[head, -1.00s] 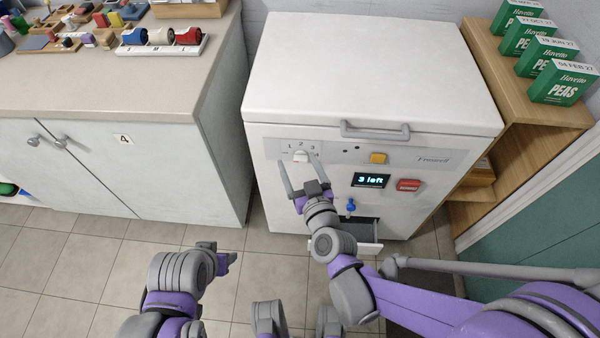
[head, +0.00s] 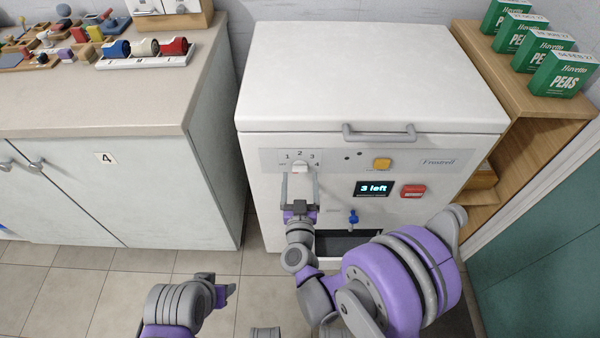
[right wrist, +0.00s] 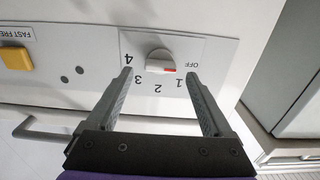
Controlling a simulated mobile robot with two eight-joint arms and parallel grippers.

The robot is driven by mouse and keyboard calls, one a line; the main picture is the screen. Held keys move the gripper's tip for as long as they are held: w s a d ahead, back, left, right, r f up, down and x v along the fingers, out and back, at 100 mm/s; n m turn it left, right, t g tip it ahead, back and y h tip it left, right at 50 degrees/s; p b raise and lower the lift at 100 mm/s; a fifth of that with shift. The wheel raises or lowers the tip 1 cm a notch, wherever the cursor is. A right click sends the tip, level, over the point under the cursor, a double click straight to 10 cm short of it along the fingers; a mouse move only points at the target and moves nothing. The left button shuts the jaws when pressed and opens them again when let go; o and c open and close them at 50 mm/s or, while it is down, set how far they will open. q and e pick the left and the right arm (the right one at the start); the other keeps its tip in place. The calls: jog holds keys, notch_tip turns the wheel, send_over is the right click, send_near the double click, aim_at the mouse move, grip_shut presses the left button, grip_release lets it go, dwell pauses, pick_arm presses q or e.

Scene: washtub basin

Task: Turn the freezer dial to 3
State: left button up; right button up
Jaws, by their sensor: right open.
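The freezer dial (head: 299,168) is a small white knob on the upper left of the freezer's front, ringed by marks 1 to 4. In the right wrist view the dial (right wrist: 158,58) appears upside down, with OFF at right. Its red mark is on the side toward OFF and 1. My right gripper (head: 300,177) is open and empty; its fingertips are to either side of the dial, apart from it. The fingers also show in the right wrist view (right wrist: 160,75). My left gripper (head: 227,290) is low at left, away from the freezer; its jaws are unclear.
The white freezer (head: 370,85) has a lid handle (head: 378,135), a yellow button (head: 382,164), a display reading "3 left" (head: 374,189), a red label (head: 413,191) and a blue tap-like part (head: 353,217). A counter (head: 150,105) stands left, a wooden shelf (head: 545,118) right.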

aim_at(300, 169)
jog(key=shift+w, duration=1.35)
grip_shut()
